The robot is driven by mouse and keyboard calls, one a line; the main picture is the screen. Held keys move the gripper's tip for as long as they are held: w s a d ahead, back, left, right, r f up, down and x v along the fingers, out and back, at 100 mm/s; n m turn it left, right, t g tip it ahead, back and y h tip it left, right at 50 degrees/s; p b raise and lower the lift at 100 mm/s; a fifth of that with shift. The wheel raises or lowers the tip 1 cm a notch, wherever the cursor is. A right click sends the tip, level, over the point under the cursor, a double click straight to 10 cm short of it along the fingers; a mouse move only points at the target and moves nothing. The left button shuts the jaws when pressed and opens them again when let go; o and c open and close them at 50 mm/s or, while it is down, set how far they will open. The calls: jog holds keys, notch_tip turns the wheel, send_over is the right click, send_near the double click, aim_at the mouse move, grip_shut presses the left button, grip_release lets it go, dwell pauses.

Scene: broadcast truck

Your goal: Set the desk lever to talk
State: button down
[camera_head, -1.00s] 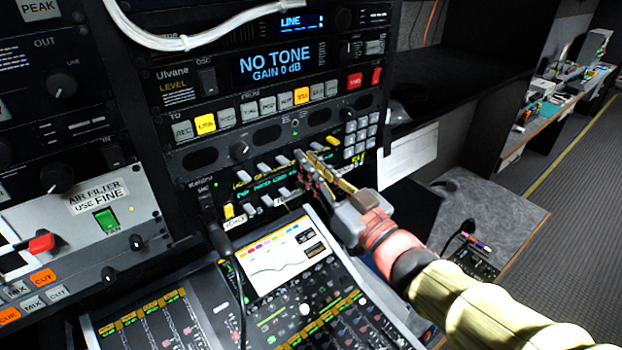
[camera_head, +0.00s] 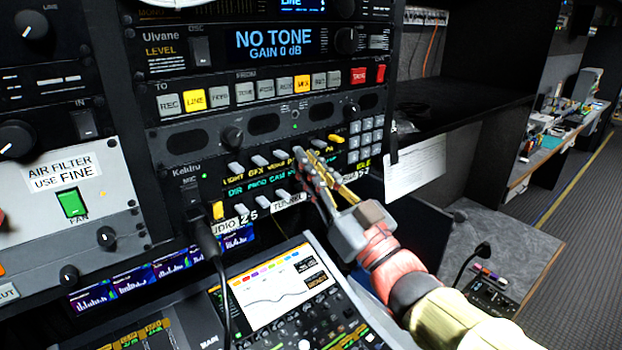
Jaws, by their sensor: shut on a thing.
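The intercom panel (camera_head: 184,180) is a black unit marked Kekiru, with two rows of small levers and lit yellow and green labels. Pale upper-row levers include one at the left end (camera_head: 236,168); a yellow lever (camera_head: 336,140) stands toward the right. My gripper (camera_head: 305,158) reaches in from the lower right, its fingers at the right part of the upper row. It is shut on a small lever there, mostly hidden by the fingers. The fingers and wrist cover some labels and lower levers. I cannot read a desk label or tell that lever's position.
A grey keypad (camera_head: 366,140) is just right of the levers. A black cable (camera_head: 215,260) hangs in front of the panel's left end. A mixing console with a screen (camera_head: 285,285) lies below. A white sheet (camera_head: 415,172) hangs at the right.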

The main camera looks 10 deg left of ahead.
dwell(0.3)
jog(key=c, duration=2.1)
grip_release()
jog(key=shift+c, duration=0.2)
jog(key=shift+d, duration=0.1)
jog(key=v, duration=1.2)
